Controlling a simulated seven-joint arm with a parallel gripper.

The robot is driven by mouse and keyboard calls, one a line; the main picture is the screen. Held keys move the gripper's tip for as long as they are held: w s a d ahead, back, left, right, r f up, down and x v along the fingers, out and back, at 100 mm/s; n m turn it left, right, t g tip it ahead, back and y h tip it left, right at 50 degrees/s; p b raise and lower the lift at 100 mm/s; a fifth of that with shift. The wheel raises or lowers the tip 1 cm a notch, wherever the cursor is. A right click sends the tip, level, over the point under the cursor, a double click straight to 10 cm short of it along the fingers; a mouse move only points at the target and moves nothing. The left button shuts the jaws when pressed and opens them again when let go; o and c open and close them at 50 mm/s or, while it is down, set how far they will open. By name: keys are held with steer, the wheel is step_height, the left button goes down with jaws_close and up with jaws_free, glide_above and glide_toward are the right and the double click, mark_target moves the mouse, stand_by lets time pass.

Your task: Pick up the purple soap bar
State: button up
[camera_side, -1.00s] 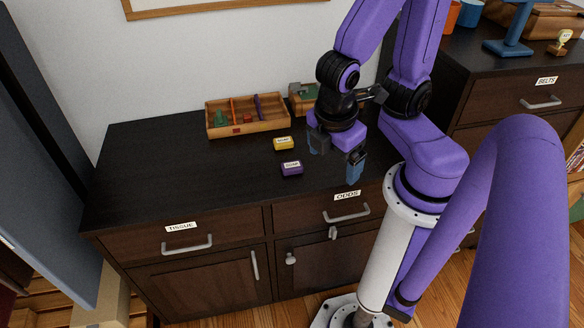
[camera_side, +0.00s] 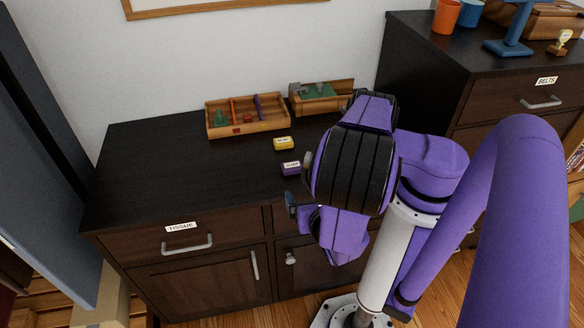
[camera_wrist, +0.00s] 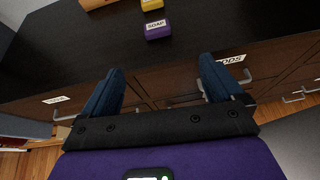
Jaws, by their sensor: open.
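The purple soap bar (camera_side: 290,168) lies on the dark dresser top near its front edge, with a white label on top. In the side view one blue fingertip (camera_side: 291,200) shows in front of the dresser's front edge, on the near side of the soap. The rest of the gripper is hidden behind my arm there.
A yellow soap bar (camera_side: 283,143) lies just behind the purple one. A divided wooden tray (camera_side: 226,136) and a second wooden box (camera_side: 312,107) stand at the back. Drawer fronts with handles (camera_side: 187,245) drop below the edge. The dresser's left top is clear.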

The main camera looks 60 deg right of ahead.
glide_toward(294, 170)
steer(key=shift+n+t, duration=0.4)
steer(key=x, duration=0.9)
steer(key=shift+d+f, duration=0.25)
steer(key=shift+f, duration=0.05)
steer(key=c, duration=1.2)
